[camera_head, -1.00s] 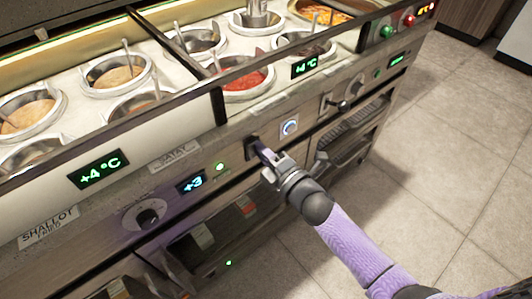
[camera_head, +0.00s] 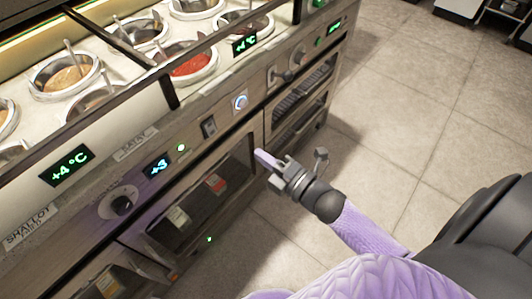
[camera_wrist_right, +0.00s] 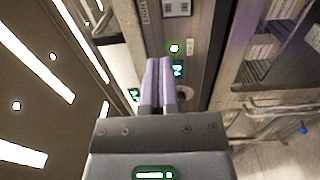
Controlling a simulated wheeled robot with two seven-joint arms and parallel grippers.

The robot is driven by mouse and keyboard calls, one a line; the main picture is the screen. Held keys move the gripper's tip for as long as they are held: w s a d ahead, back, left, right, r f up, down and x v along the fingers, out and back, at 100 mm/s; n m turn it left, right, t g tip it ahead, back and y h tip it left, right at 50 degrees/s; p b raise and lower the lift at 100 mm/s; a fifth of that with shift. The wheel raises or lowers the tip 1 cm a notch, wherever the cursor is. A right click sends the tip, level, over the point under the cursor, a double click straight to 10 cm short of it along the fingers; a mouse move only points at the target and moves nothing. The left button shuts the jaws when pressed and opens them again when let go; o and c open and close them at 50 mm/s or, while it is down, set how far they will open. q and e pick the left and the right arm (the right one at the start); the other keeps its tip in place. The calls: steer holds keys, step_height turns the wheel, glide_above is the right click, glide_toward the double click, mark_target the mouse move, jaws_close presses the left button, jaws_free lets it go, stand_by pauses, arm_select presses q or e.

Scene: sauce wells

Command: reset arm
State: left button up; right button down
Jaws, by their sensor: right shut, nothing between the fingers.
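My right gripper (camera_head: 264,158) is in front of the counter's front panel in the head view, apart from it and below the round blue-lit button (camera_head: 240,103). Its fingers are shut with nothing between them. In the right wrist view the two lilac fingers (camera_wrist_right: 158,68) lie side by side, pointing toward the panel. A dark rocker switch (camera_head: 209,127) sits on the panel left of the blue-lit button. My left gripper is not in view.
The steel counter holds several sauce wells, one with red sauce (camera_head: 192,64). A black knob (camera_head: 122,204) and a small lever (camera_head: 281,77) stick out of the front. Glass-fronted compartments (camera_head: 205,195) lie below. Tiled floor (camera_head: 410,110) to the right is clear.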

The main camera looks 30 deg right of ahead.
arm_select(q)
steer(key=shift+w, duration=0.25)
arm_select(e)
steer(key=shift+s, duration=0.15)
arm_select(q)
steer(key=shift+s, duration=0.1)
arm_select(e)
steer(key=s+d+f+m+g+h+p, duration=0.2)
steer(key=s+f+m+g+h+p, duration=0.1)
steer(key=s+f+m+g, duration=0.25)
steer(key=s+d+f+m+g+h+p, duration=0.2)
steer(key=s+f+m, duration=0.35)
steer(key=f, duration=0.35)
arm_select(q)
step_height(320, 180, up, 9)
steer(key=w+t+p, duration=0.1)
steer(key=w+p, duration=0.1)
steer(key=p, duration=0.2)
arm_select(e)
steer(key=s+f+m+g+h, duration=0.1)
steer(key=s+f+m+g, duration=0.2)
steer(key=s, duration=1.1)
steer(key=s+f+m+g+h, duration=0.1)
steer(key=s+f+m+g, duration=0.2)
steer(key=s, duration=1.1)
steer(key=m+g, duration=0.2)
steer(key=g, duration=0.2)
steer(key=shift+s+f, duration=0.15)
steer(key=shift+f, duration=0.05)
